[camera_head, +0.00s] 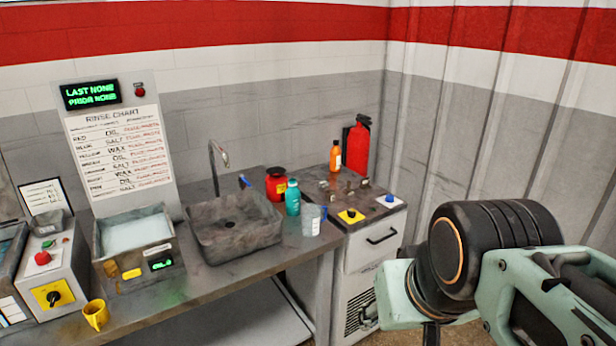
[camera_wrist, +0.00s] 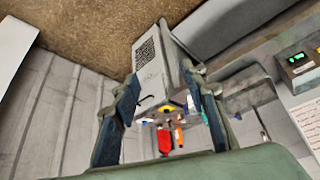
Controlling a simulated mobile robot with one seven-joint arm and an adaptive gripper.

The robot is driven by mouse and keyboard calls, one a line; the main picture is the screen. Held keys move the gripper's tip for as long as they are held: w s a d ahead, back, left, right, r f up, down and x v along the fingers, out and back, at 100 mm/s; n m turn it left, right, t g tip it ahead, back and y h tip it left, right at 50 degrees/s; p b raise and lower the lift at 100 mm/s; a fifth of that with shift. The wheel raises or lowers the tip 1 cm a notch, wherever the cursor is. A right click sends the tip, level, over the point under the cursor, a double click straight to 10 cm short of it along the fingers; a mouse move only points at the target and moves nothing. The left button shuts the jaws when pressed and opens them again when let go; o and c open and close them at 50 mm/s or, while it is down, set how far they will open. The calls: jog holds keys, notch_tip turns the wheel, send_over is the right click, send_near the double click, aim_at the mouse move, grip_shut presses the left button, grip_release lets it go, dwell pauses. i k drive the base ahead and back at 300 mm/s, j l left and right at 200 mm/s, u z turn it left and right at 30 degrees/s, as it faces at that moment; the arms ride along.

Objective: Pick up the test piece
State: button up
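No single object stands out clearly as the test piece. Several small brownish pieces (camera_head: 347,187) lie on the dark top of the white cabinet (camera_head: 375,247); they are too small to identify. My gripper (camera_wrist: 162,76) is open in the wrist view, its two dark fingers apart with nothing held between them. In the head view my arm fills the lower right, and the gripper's fingers cannot be made out there.
A sink (camera_head: 233,228), a red jar (camera_head: 276,183), a teal bottle (camera_head: 292,197) and a clear beaker (camera_head: 311,219) are on the bench. An orange bottle (camera_head: 335,156) stands on the cabinet's back, near a red extinguisher (camera_head: 357,146).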

aim_at(322, 184)
jog(key=i+l+z, duration=0.2)
jog(key=i+z, duration=0.6)
jog(key=i+l+z, duration=0.1)
jog(key=i+z, duration=0.75)
jog(key=i+u, duration=0.1)
jog(key=i, duration=0.45)
jog(key=i+l+u, duration=0.15)
jog(key=i, duration=0.4)
jog(key=i+u, duration=0.2)
jog(key=u, duration=0.15)
jog(key=i+u, duration=0.35)
jog(key=i+l+u, duration=0.1)
jog(key=u, duration=0.25)
jog(key=i+u, duration=0.15)
jog(key=u, duration=0.2)
jog(key=i+l+u, duration=0.1)
jog(key=u, duration=0.3)
jog(key=i+l+u, duration=0.1)
jog(key=u, duration=0.25)
jog(key=i+l+u, duration=0.1)
jog(key=u, duration=0.25)
jog(key=i+l+u, duration=0.1)
jog(key=u, duration=0.25)
jog(key=i+l+u, duration=0.1)
jog(key=l+u, duration=0.25)
jog(key=i+l+u, duration=0.15)
jog(key=u, duration=0.25)
jog(key=i+l+u, duration=0.15)
jog(key=l+u, duration=0.2)
